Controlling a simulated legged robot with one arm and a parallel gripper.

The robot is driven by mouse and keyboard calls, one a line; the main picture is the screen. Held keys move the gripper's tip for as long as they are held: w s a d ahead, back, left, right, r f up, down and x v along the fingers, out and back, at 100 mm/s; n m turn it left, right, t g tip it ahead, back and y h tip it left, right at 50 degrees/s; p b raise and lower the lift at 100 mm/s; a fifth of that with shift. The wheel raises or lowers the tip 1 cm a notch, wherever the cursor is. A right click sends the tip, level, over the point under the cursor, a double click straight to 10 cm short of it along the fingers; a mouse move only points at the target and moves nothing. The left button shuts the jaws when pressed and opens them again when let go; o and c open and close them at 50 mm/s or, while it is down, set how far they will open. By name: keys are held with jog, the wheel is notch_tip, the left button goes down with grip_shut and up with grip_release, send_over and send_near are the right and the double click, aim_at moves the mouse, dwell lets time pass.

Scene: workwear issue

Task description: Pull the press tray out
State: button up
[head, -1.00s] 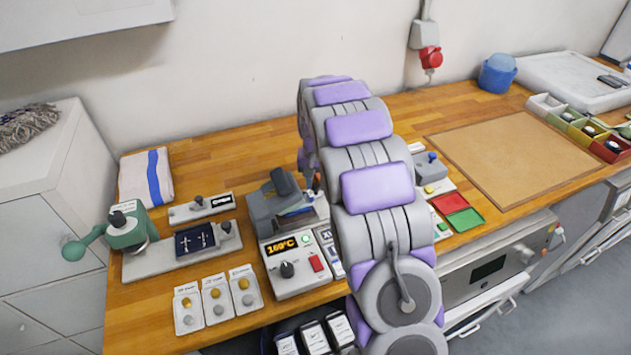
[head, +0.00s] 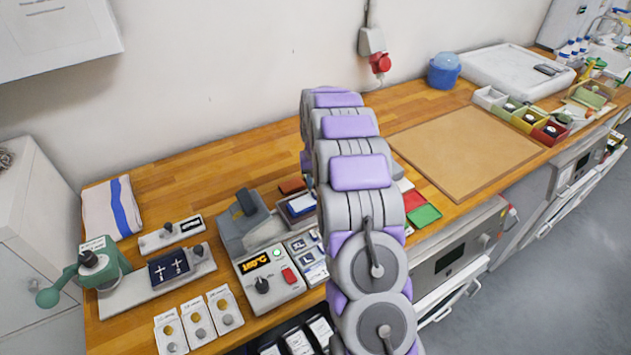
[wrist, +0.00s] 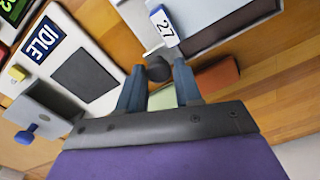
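In the wrist view, my gripper (wrist: 160,66) has its two blue-grey fingers apart. A dark round knob (wrist: 158,70) sits between the fingertips, with visible gaps at its sides. A thin pale stem runs up from the knob; what it joins is unclear. Above it is a grey tray-like box (wrist: 200,45) with a dark recess and a blue-and-white "27" tag (wrist: 163,27). A white unit (wrist: 100,40) with an "IDLE" display stands at left. In the head view, the grey press (head: 240,222) stands left of my arm, which hides the gripper. I cannot tell which part is the press tray.
A reddish-brown block (wrist: 218,75) lies close to the right finger. A blue-knobbed grey fixture (wrist: 35,115) stands at left in the wrist view. Red and green pads (head: 425,215) and a brown mat (head: 465,150) lie right of my arm.

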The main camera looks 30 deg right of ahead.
jog(key=o, duration=0.3)
jog(key=shift+d, duration=0.1)
notch_tip(320, 180, up, 17)
jog(key=p, duration=0.3)
jog(key=shift+r, duration=0.1)
dwell(0.5)
